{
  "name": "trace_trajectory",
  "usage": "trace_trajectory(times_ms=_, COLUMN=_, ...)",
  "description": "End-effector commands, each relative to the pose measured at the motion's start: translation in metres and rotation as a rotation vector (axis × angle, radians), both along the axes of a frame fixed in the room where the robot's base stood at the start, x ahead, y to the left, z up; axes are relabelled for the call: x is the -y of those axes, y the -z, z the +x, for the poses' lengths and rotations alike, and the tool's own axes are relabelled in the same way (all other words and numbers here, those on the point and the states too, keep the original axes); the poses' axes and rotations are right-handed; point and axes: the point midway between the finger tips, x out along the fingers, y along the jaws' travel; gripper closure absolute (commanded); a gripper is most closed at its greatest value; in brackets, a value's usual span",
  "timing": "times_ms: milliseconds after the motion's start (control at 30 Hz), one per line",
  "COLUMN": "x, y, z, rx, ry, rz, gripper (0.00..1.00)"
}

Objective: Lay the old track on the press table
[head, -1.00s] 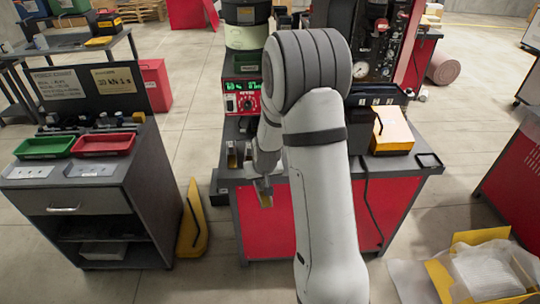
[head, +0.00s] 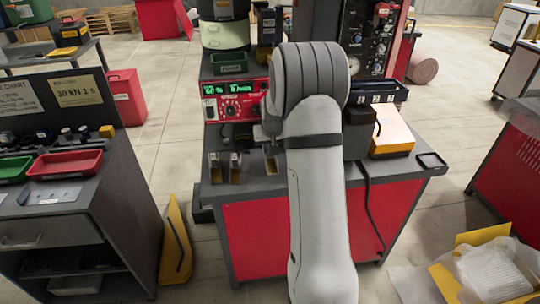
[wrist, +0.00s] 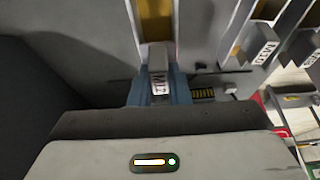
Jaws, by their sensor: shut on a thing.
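My gripper (head: 270,142) is mostly hidden behind my arm in the head view. It is over the grey top of the red bench (head: 265,188), to the right of two similar upright tan-and-grey tracks (head: 214,170) (head: 235,170). In the wrist view my gripper (wrist: 159,93) is shut on a grey-ended track with a white label (wrist: 160,80). The label is too small to read surely. The held track's tan lower part (head: 271,165) shows in the head view. I cannot tell whether it touches the bench top. Two labelled tracks (wrist: 262,45) also show right in the wrist view.
A red control box with a green display (head: 232,100) stands behind the tracks. A dark cabinet with green and red trays (head: 65,165) stands left.

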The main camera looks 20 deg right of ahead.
Motion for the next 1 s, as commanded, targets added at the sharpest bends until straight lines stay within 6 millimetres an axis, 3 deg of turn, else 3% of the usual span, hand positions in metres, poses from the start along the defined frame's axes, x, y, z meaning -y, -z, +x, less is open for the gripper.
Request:
trace_trajectory(times_ms=267, x=0.001, y=0.034, z=-0.001, rx=-0.002, ry=0.001, rz=0.001, gripper=1.0)
trace_trajectory(times_ms=600, x=0.001, y=0.039, z=-0.001, rx=0.001, ry=0.002, rz=0.0, gripper=1.0)
trace_trajectory(times_ms=633, x=0.001, y=0.038, z=-0.001, rx=0.0, ry=0.002, rz=0.0, gripper=0.81)
trace_trajectory(times_ms=867, x=0.002, y=0.038, z=-0.001, rx=0.0, ry=0.003, rz=0.0, gripper=0.63)
trace_trajectory(times_ms=1000, x=0.002, y=0.038, z=-0.001, rx=0.0, ry=0.003, rz=0.0, gripper=0.62)
